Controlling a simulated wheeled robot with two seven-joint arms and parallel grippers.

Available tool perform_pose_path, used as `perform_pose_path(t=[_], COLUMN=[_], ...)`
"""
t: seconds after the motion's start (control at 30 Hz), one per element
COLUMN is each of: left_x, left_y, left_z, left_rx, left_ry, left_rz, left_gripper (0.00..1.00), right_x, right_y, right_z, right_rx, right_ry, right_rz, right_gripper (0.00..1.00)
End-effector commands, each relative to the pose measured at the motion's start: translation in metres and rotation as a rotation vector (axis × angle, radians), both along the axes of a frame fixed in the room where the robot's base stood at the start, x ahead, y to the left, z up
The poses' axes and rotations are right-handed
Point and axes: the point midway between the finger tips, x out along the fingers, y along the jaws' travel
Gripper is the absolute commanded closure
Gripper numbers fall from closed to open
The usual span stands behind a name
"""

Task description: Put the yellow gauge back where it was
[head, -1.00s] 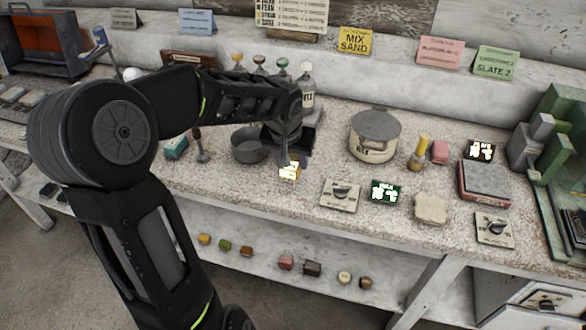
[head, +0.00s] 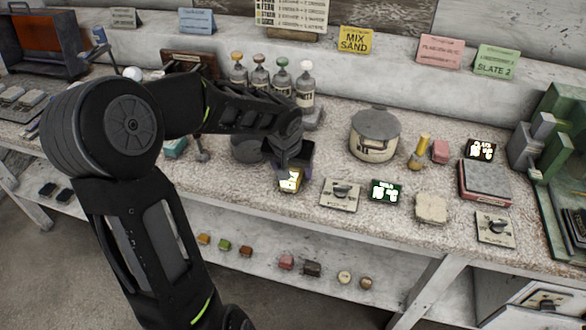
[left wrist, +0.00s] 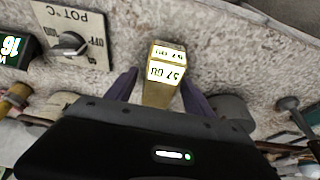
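The yellow gauge (head: 290,180) is a small yellow block with a lit white display, near the front edge of the bench, left of a dial plate. In the left wrist view the gauge (left wrist: 163,78) stands between the two dark purple fingers, its display reading "57 GU" upside down. My right gripper is in neither view.
A dial plate (head: 341,195) and a green display (head: 386,191) stand right of the gauge. A lidded pot (head: 375,135) is behind them, and a dark bowl (head: 248,147) is behind left. Several bottles line the back. The bench's front edge is close.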

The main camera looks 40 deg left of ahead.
Motion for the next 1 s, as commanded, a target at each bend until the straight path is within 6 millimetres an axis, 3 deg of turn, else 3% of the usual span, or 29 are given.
perform_pose_path(t=[0.37,1.0], left_x=[-0.001,-0.036], left_y=[0.0,-0.013], left_z=[0.007,0.109], left_rx=[0.002,0.003], left_ry=[-0.002,-0.003], left_rz=[0.0,-0.001], left_gripper=[0.39,0.39], right_x=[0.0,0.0], right_y=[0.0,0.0], right_z=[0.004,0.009], right_rx=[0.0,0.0], right_ry=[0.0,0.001], right_rz=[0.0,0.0], right_gripper=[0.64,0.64])
